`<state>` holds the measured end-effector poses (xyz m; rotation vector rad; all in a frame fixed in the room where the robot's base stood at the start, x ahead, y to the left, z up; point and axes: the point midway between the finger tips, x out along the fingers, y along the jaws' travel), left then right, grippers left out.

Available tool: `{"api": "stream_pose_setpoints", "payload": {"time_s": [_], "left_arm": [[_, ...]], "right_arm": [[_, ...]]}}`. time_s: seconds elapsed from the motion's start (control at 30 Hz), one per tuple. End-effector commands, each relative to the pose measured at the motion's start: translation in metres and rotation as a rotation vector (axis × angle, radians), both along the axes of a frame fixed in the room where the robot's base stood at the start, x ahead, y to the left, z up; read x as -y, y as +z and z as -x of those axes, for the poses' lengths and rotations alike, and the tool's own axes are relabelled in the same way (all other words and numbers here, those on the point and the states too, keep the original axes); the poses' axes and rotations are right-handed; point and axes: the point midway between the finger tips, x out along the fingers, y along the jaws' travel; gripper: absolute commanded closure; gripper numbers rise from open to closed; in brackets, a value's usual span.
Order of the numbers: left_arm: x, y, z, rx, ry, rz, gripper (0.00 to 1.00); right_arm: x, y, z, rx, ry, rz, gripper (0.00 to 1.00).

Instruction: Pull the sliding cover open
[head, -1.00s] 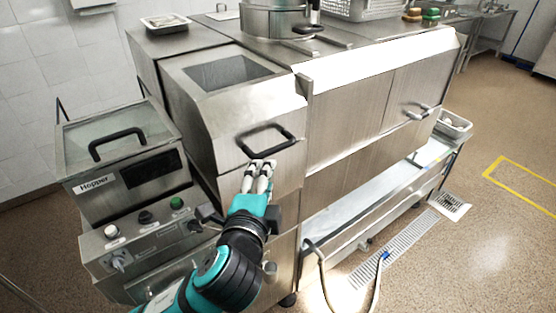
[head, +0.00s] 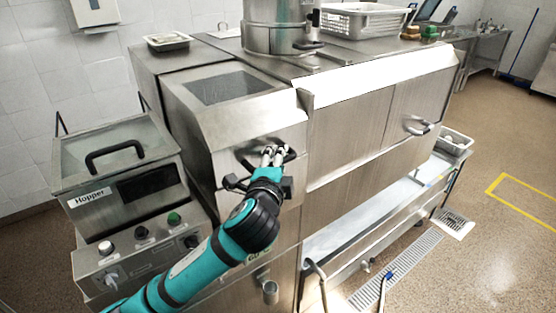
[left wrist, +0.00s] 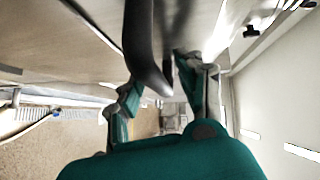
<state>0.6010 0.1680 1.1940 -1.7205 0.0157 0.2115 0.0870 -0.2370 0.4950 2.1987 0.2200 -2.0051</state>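The sliding cover (head: 228,140) is a steel front panel below a dark window, with a black bar handle (head: 245,158). The cover looks closed. My left gripper (head: 274,153) is at the handle, and its fingers hide part of the bar. In the left wrist view the handle (left wrist: 147,45) runs down between the two spread fingers (left wrist: 160,95). The fingers are apart, and I see no clear grip on the bar. My right gripper is not in view.
A hopper unit (head: 120,155) with its own black handle and knobs stands at the left. A second front panel with a handle (head: 418,128) is at the right. A lower steel trough (head: 370,205) and a hose lie below. The floor at the right is free.

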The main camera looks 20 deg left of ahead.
Motion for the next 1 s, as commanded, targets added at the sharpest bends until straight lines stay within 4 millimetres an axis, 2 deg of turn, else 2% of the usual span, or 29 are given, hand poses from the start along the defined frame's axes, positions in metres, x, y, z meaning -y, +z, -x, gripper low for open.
{"api": "stream_pose_setpoints", "payload": {"time_s": [0.23, 0.53, 1.0], "left_arm": [[-0.0003, -0.0004, -0.0009, 0.000, 0.000, 0.000, 0.62], [-0.0001, -0.0005, -0.0006, 0.000, 0.000, -0.001, 1.00], [-0.0011, -0.0027, -0.0013, -0.005, 0.000, -0.002, 1.00]], "right_arm": [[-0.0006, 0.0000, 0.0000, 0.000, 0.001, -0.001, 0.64], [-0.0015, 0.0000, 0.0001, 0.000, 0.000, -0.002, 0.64], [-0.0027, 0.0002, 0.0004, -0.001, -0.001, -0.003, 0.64]]}}
